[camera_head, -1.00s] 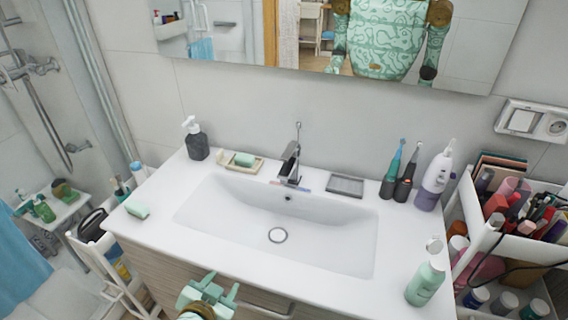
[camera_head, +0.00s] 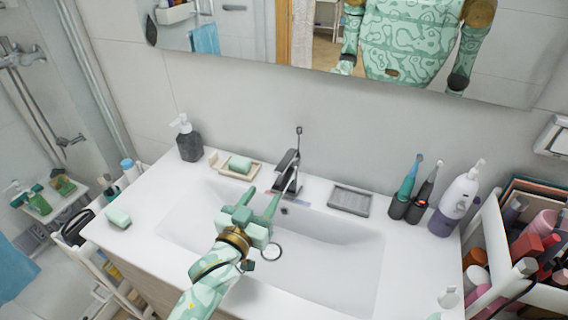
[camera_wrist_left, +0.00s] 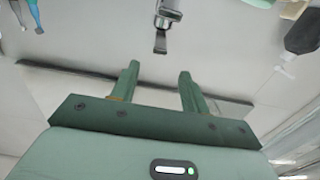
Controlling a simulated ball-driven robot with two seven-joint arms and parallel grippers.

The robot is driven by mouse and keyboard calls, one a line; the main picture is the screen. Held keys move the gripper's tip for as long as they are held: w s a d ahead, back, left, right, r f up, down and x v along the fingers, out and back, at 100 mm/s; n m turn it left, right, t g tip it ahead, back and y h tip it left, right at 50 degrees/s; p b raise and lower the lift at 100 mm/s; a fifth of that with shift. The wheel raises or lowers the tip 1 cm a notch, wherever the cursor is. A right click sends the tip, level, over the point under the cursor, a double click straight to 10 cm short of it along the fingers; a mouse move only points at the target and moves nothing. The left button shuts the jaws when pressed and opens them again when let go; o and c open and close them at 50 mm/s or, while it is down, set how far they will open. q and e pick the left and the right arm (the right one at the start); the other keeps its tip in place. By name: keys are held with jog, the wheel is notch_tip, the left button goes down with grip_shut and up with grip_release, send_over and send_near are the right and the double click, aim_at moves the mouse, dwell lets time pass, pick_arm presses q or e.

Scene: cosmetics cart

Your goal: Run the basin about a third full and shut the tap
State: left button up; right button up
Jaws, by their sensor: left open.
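The white basin (camera_head: 335,262) is set in the countertop, with a round drain (camera_head: 271,252) at its bottom; I see no water in it. The dark chrome tap (camera_head: 287,174) stands at the basin's back edge with a thin upright rod behind it, and I see no stream below it. My left gripper (camera_head: 260,199) is open and empty over the left part of the basin, in front of the tap and apart from it. In the left wrist view, the tap (camera_wrist_left: 165,28) lies beyond the open fingers (camera_wrist_left: 158,72). My right gripper is out of view.
A soap dish (camera_head: 238,168) and dark soap dispenser (camera_head: 188,142) stand left of the tap. A grey tray (camera_head: 350,200), electric toothbrushes (camera_head: 405,192) and a white-purple bottle (camera_head: 455,205) stand right. A mirror (camera_head: 330,40) hangs above. A cosmetics cart (camera_head: 490,235) is at right.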

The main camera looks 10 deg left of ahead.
aim_at(288, 157)
pick_arm(q)
jog(key=w, duration=0.4)
jog(key=w+d+b, duration=0.1)
jog(key=w, duration=0.3)
jog(key=w+d+b, duration=0.1)
jog(key=w, duration=0.3)
jog(key=shift+w+d+f, duration=0.15)
jog(key=shift+w+d, duration=0.05)
jog(key=shift+w, duration=0.05)
grip_shut()
